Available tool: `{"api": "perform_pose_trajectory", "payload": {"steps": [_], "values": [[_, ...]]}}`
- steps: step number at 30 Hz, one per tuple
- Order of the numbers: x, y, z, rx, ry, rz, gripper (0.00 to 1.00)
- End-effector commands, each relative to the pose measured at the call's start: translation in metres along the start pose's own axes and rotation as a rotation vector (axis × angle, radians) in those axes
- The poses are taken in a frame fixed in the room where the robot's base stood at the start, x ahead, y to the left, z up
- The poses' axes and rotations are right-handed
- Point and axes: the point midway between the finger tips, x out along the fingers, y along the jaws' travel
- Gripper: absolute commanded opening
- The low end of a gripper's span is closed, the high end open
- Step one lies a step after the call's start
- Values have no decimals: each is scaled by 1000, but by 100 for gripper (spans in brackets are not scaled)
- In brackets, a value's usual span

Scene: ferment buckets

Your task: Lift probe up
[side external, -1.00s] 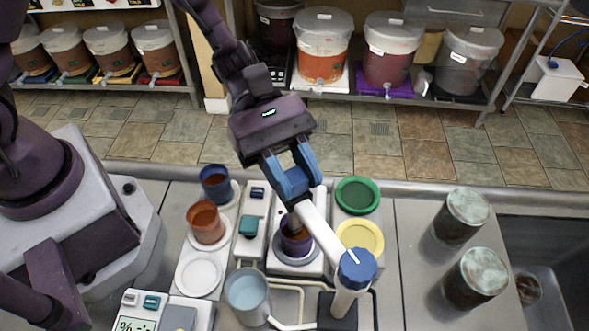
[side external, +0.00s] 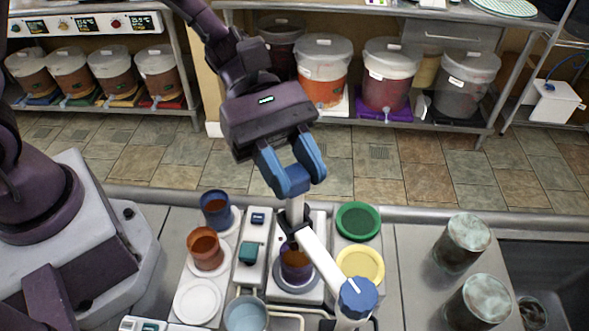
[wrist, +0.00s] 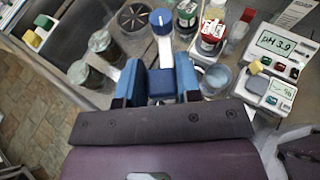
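My gripper (side external: 291,182) has its blue fingers closed around the blue top of the probe (side external: 294,210). Its white shaft shows below the fingers, upright, beside the dark clip of a white stand arm (side external: 322,258). A purple cup (side external: 297,270) with brown liquid stands on a white round plate below. The arm partly hides the probe's lower end, so I cannot tell whether its tip is in the liquid. In the wrist view, the probe's blue top (wrist: 161,84) sits between the fingers.
The stand's blue knob (side external: 359,296) is right of the cup. A green lid (side external: 357,222) and yellow lid (side external: 360,265) lie to the right. Blue (side external: 215,208) and orange (side external: 205,248) cups stand left. A clear beaker (side external: 246,314) is in front. Two jars stand right.

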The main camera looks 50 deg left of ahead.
Motion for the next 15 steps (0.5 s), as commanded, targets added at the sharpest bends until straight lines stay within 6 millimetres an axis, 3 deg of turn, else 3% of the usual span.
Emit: {"api": "perform_pose_trajectory", "payload": {"steps": [1, 3, 11, 15], "values": [[-1, 2, 2, 5, -3, 4, 44], [-1, 1, 2, 5, -2, 4, 55], [-1, 1, 1, 4, -1, 2, 55], [-12, 2, 1, 4, -1, 6, 55]]}}
